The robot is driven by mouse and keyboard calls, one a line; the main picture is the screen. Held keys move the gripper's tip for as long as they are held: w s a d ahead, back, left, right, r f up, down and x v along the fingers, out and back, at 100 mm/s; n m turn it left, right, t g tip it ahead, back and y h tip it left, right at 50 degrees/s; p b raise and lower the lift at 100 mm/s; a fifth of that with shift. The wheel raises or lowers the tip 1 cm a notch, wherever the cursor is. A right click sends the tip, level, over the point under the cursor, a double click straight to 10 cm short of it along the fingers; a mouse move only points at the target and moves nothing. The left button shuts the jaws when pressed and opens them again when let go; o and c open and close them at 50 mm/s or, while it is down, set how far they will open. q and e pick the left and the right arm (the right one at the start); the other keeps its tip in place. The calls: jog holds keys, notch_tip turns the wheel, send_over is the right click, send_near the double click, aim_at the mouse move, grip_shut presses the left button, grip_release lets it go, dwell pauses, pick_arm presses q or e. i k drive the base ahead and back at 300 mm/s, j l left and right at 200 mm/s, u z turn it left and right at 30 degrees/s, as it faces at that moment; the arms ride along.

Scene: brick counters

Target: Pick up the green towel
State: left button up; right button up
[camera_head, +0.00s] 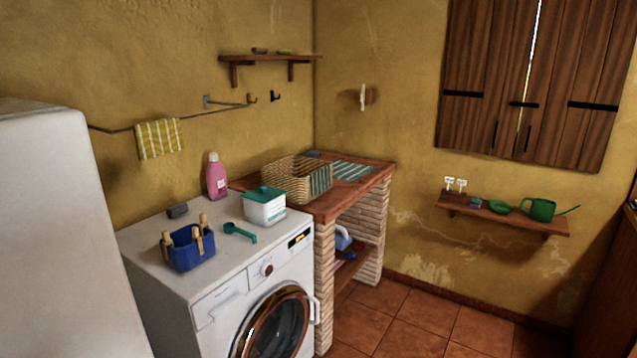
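A green-and-white striped towel (320,180) hangs over the right side of a wicker basket (283,180) on the brick counter. A second flat cloth with green and white stripes (353,171) lies on the counter top to the right of the basket. A yellow-and-white striped towel (160,139) hangs on the wall rail at the left. Neither of my grippers shows in the head view, and nothing touches the towels.
A washing machine (220,275) stands in front of the counter (338,202). On it are a blue peg basket (188,250), a green-lidded white tub (265,209), a green scoop (240,232) and a pink bottle (216,178). The tiled floor (400,325) at lower right is clear.

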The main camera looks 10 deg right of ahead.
aim_at(320, 178)
jog(key=i+l+z, duration=0.15)
jog(key=i, duration=0.3)
jog(key=i+l+z, duration=0.2)
jog(key=i, duration=0.3)
